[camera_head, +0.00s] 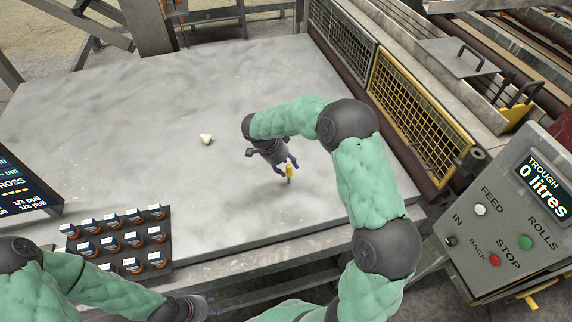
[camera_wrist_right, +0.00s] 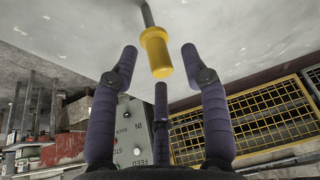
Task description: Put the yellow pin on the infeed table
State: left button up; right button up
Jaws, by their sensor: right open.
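The yellow pin (camera_head: 289,170) has a yellow grip and a grey shank. It is over the near right part of the grey infeed table (camera_head: 100,120), shank towards the surface; whether it touches is hard to tell. In the right wrist view the pin (camera_wrist_right: 155,52) shows between and beyond the spread fingers, with a gap on both sides. My right gripper (camera_head: 283,169) is open around or just beside the pin. My left gripper (camera_head: 206,307) is low at the near edge, mostly hidden by its own arm, and its fingers are too small to read.
A dark tray (camera_head: 75,249) with several small boxed items sits at the table's near left. A small pale lump (camera_head: 206,139) lies mid-table. A yellow mesh guard (camera_head: 415,118) and a control box (camera_head: 505,225) stand to the right. The left and far table is clear.

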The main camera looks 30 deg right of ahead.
jog(key=shift+r, duration=0.1)
jog(key=shift+r+p, duration=0.15)
jog(key=shift+p, duration=0.15)
jog(key=v, duration=1.1)
jog(key=shift+a+r+p, duration=0.25)
jog(key=shift+r+p, duration=0.1)
